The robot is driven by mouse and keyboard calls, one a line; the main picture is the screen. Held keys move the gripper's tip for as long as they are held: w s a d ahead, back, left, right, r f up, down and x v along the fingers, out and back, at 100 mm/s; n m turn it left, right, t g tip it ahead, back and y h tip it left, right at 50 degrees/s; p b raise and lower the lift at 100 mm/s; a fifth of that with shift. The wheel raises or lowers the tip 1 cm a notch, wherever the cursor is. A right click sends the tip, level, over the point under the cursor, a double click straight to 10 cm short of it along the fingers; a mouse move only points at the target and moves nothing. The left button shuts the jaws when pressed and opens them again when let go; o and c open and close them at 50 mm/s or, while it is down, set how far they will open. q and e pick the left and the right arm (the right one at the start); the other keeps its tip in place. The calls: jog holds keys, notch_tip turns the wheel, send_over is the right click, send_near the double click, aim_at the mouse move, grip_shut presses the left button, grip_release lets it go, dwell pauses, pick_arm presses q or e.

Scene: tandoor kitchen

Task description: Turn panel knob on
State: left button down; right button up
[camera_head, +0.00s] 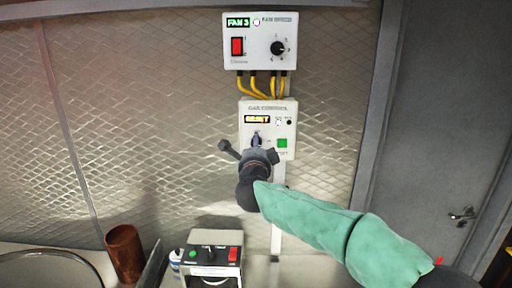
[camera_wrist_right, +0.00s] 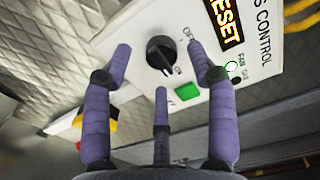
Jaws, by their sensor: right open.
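The gas control panel (camera_head: 285,120) is a white box on the wall with an orange RESET display and a green button (camera_head: 282,143). Its black round knob (camera_wrist_right: 161,54) shows in the right wrist view, with OFF lettering beside it. In the head view my gripper hides the knob. My right gripper (camera_head: 256,148) is in front of the panel's lower left part. In the right wrist view its purple fingers (camera_wrist_right: 160,66) are spread open around the knob, with visible gaps at the sides. I cannot tell whether any finger touches it. My left gripper is out of view.
A fan control box (camera_head: 260,55) with a red switch and a black dial (camera_head: 278,48) hangs above, joined by yellow cables (camera_head: 262,86). Below are a small device (camera_head: 212,255) with buttons and a rusty brown cylinder (camera_head: 124,252). A grey door (camera_head: 440,110) stands at the right.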

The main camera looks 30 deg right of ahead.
jog(key=v, duration=1)
jog(key=shift+r, duration=0.1)
